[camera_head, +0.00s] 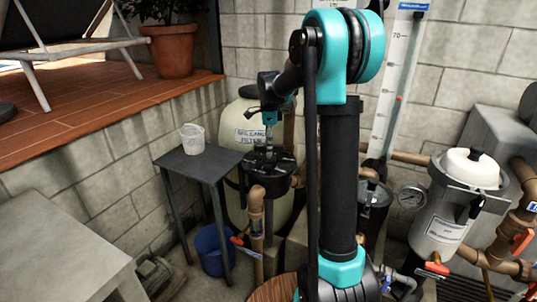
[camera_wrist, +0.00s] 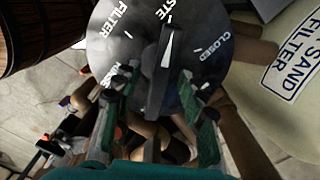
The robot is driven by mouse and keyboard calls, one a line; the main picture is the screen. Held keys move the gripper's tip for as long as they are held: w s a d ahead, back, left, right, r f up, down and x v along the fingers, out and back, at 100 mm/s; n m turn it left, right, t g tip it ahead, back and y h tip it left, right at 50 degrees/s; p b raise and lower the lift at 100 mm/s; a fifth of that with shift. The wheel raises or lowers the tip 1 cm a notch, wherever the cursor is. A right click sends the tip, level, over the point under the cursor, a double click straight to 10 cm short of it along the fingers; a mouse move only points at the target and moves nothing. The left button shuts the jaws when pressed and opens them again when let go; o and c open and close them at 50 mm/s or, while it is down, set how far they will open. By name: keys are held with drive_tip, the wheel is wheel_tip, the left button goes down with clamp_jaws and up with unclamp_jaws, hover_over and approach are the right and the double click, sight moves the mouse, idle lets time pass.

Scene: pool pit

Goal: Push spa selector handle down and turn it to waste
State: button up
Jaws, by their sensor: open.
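The selector valve is a round dark dial (camera_wrist: 100,45) with white lettering, of which FILTER, CLOSED and the end of a word, "STE", are readable. Its black handle (camera_wrist: 166,62) has a white pointer aimed near a tick beside "STE". My gripper (camera_wrist: 158,84) is open, with one finger on each side of the handle's near part. I cannot tell whether the fingers touch it or whether the handle is pressed down. In the head view the valve (camera_head: 280,166) sits in front of the pale filter tank, with my gripper (camera_head: 268,143) above it.
The pale sand filter tank (camera_head: 240,112) stands behind the valve. A dark table (camera_head: 190,165) with a white cup (camera_head: 192,138) is to the left, a blue bucket (camera_head: 213,250) below. Pipes (camera_head: 256,215) run close by. A pump strainer (camera_head: 450,210) and gauge (camera_head: 411,196) are right.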

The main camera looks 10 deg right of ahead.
drive_tip(key=shift+r, duration=3.5)
drive_tip(key=s+d+f+n+t, duration=0.1)
drive_tip(key=s+f+n, duration=0.5)
drive_tip(key=s, duration=0.4)
drive_tip(key=s+d+f+n+t, duration=0.1)
drive_tip(key=s+f+n, duration=0.5)
drive_tip(key=s, duration=0.4)
drive_tip(key=s+d+f+n+t, duration=0.2)
drive_tip(key=s+f+n, duration=0.5)
drive_tip(key=s, duration=0.3)
drive_tip(key=shift+s, duration=0.25)
drive_tip(key=shift+s, duration=0.1)
drive_tip(key=shift+c, duration=0.4)
